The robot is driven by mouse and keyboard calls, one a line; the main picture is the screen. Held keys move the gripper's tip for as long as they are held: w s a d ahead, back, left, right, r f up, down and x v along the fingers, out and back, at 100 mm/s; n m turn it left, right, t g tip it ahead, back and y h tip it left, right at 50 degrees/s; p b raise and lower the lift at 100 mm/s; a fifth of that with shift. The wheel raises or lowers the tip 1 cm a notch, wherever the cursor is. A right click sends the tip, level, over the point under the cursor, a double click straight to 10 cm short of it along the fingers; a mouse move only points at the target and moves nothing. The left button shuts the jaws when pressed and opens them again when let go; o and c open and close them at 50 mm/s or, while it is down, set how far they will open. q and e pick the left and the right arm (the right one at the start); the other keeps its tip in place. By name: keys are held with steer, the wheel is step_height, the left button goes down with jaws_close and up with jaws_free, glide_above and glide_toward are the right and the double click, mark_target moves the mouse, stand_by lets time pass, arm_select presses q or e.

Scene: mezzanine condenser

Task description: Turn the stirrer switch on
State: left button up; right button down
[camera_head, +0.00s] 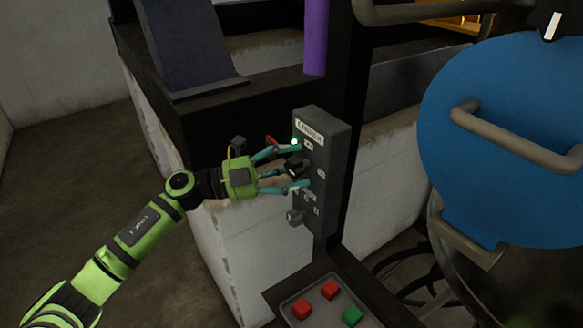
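A grey control box (338,150) is fixed to a dark upright post, with a white label (309,132) near its top that is too small to read surely. My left gripper (303,165) comes in from the left at the box's front face. Its teal fingers are spread apart, one higher and one lower, with a dark knob (295,166) between them. I cannot tell whether the fingers touch the knob. A small green light (294,141) glows by the upper finger. A second, grey knob (295,217) sits lower on the box. My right gripper is not in view.
A tray (352,319) below the box holds red blocks (330,289) and a green block (351,316). A large blue lid (500,130) with a handle (510,140) stands at the right. A purple rod (315,38) hangs above the box. Open floor lies left.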

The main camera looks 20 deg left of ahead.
arm_select(q)
steer(key=shift+a+f, duration=0.25)
steer(key=r+v, duration=0.1)
steer(key=v, duration=1)
steer(key=shift+s+a+f, duration=0.15)
steer(key=shift+s+f, duration=0.15)
steer(key=shift+f, duration=0.05)
